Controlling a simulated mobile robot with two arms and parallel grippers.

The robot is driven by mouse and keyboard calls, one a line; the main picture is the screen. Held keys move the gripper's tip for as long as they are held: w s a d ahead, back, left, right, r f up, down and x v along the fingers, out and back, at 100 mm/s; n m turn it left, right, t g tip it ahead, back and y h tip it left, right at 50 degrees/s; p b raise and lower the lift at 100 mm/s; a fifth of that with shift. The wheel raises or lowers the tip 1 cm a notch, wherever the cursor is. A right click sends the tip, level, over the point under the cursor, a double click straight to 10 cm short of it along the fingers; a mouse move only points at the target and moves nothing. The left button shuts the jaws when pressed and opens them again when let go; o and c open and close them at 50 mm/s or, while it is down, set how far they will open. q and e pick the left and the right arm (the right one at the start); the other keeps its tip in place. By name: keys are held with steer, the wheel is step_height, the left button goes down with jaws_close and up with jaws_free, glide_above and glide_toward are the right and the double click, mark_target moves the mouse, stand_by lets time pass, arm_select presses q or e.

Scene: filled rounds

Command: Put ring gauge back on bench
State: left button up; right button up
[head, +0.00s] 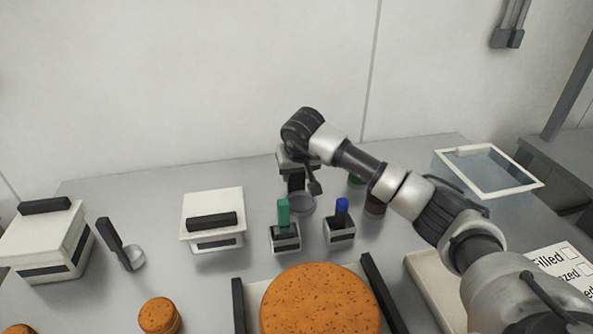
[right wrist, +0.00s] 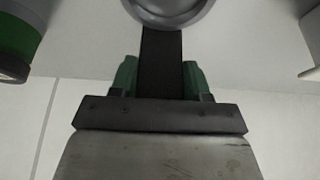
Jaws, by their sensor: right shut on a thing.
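My right gripper (head: 312,178) reaches over the back middle of the bench (head: 210,172). In the right wrist view its green-padded fingertips (right wrist: 160,78) are shut on the dark handle of what looks like the ring gauge (right wrist: 160,55). The gauge's round grey metal end (right wrist: 172,8) shows at the top edge of that view, partly cut off. In the head view the grey round end (head: 300,204) appears below the gripper, close above or on the bench; I cannot tell if it touches. My left gripper is not in view.
Green-handled (head: 284,217) and blue-handled (head: 342,212) tools stand in small holders just in front. A white lidded box (head: 212,205) is to the left, with a dark-handled scoop (head: 121,245) beyond it. A large speckled orange round (head: 320,303) lies in front. A glass-lidded box (head: 488,171) is right.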

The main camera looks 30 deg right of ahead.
steer(key=o, duration=0.5)
steer(key=shift+f, duration=0.15)
steer(key=o, duration=0.4)
steer(key=shift+o, duration=0.2)
steer(key=shift+r, duration=0.35)
steer(key=b+v, duration=0.1)
steer(key=v, duration=1)
steer(key=shift+s+r, duration=0.3)
